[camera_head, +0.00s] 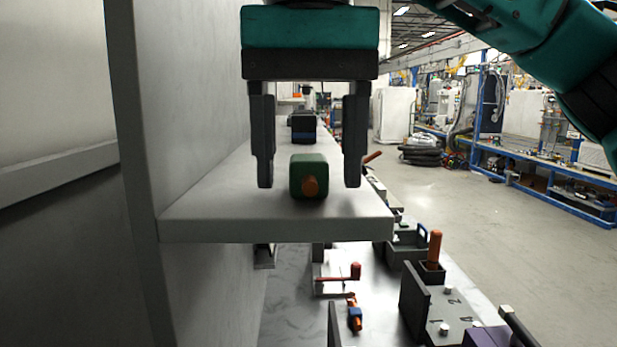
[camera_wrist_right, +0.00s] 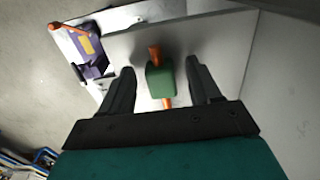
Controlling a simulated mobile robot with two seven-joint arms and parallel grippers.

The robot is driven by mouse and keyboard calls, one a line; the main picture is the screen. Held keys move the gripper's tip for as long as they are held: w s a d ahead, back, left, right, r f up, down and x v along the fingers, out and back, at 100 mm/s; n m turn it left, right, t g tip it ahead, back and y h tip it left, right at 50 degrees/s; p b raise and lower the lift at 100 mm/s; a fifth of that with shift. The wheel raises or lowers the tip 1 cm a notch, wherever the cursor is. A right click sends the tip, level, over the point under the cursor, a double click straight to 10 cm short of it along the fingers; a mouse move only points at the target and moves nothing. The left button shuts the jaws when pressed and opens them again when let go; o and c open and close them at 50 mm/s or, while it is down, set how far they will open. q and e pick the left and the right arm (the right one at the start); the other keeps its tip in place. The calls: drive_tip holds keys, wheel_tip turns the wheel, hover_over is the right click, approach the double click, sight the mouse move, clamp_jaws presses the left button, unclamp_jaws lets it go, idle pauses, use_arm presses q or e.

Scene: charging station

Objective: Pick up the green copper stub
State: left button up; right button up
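The green copper stub (camera_head: 309,177) is a green block with an orange-copper pin sticking out of it. It lies on a pale shelf (camera_head: 275,228) near its front edge. My right gripper (camera_head: 307,182) is open above the shelf, with one finger on each side of the stub and a gap at both sides. In the right wrist view the stub (camera_wrist_right: 160,80) lies between the two open fingers (camera_wrist_right: 160,78), with copper ends showing on both sides of the green body. My left gripper is out of view.
A dark block with a blue band (camera_head: 303,128) stands farther back on the shelf. A pale wall (camera_head: 190,100) rises left of the shelf. Below is a bench with a numbered dark fixture (camera_head: 440,310), an upright copper pin (camera_head: 434,248) and a small blue-and-orange part (camera_head: 354,315).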

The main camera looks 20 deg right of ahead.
drive_tip(key=c, duration=1.1)
drive_tip(key=shift+r, duration=0.1)
